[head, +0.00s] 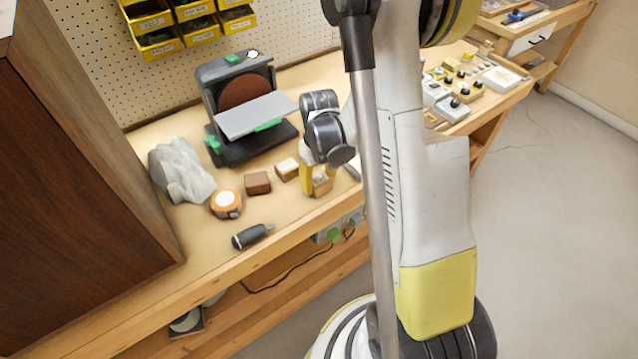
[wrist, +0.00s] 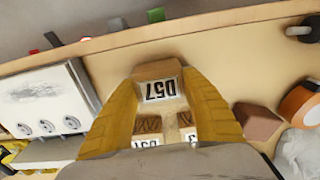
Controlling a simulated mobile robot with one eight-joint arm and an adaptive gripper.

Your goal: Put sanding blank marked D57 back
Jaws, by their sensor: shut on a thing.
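The sanding blank marked D57 (wrist: 158,90) is a light wooden block with a white label, which reads upside down in the wrist view. My gripper (wrist: 161,84) has its yellow fingers shut on it, one on each side. In the head view my gripper (head: 318,182) points down near the bench's front edge, with the blank (head: 322,187) between its fingers. I cannot tell whether the blank touches the bench. Two more labelled blocks show below it in the wrist view, a left one (wrist: 148,125) and a right one (wrist: 186,119), their labels partly hidden by my gripper.
A plain brown block (head: 257,183), another labelled block (head: 287,169), an orange tape measure (head: 226,203) and a dark-handled tool (head: 252,236) lie to the left. A disc sander (head: 247,105) stands behind, beside a grey rock-like lump (head: 181,171). A panel with knobs (wrist: 45,100) is close by.

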